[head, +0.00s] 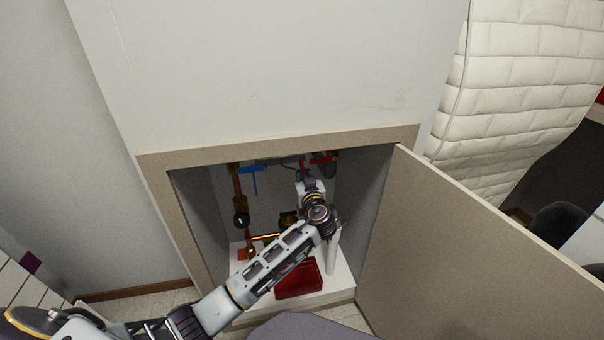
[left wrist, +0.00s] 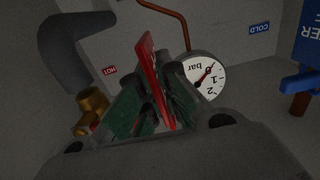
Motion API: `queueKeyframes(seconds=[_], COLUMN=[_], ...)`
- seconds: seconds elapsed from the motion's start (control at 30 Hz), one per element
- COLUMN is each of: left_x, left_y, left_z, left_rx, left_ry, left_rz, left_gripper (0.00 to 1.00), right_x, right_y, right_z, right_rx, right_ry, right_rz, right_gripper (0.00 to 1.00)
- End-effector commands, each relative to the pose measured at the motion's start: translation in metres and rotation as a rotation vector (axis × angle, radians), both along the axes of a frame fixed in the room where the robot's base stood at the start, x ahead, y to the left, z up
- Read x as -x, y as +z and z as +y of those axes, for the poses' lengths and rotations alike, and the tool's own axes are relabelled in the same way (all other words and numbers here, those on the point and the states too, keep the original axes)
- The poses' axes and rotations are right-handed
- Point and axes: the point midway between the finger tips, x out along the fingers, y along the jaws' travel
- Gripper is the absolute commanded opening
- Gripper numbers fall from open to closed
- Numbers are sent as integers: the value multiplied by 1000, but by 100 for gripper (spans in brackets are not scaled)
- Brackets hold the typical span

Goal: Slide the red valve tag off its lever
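The red valve tag (left wrist: 152,75) stands edge-on between the two fingers of my left gripper (left wrist: 152,88) in the left wrist view, with the finger pads close against both faces. In the head view, my left gripper (head: 302,178) is inside the cabinet near its top, and a strip of red shows just above it. The red lever (head: 323,159) is at the upper right of the opening, beside the gripper. Whether the tag is still around the lever is hidden by the fingers and the dim light. My right gripper is not in view.
A pressure gauge (left wrist: 203,75) sits close beside the fingers. A brass fitting (left wrist: 92,106) is on their other side. A blue lever (head: 252,169) and copper pipe (head: 238,190) are at left. A red tray (head: 298,278) lies below. The open door (head: 470,245) bounds the right.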

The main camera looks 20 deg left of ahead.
Motion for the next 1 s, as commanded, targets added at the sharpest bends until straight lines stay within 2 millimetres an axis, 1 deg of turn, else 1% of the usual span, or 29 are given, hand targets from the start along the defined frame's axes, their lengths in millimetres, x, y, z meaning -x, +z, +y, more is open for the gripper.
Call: queueKeyframes(seconds=[0.27,1.0], left_x=[4,33], left_y=[-1,-7], left_z=[-3,-23], left_rx=[1,1], left_ry=[-1,-1], left_rz=[1,1], left_gripper=[0,0], right_x=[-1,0], right_y=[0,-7], right_z=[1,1], right_rx=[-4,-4], right_ry=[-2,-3], right_rz=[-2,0], right_gripper=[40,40])
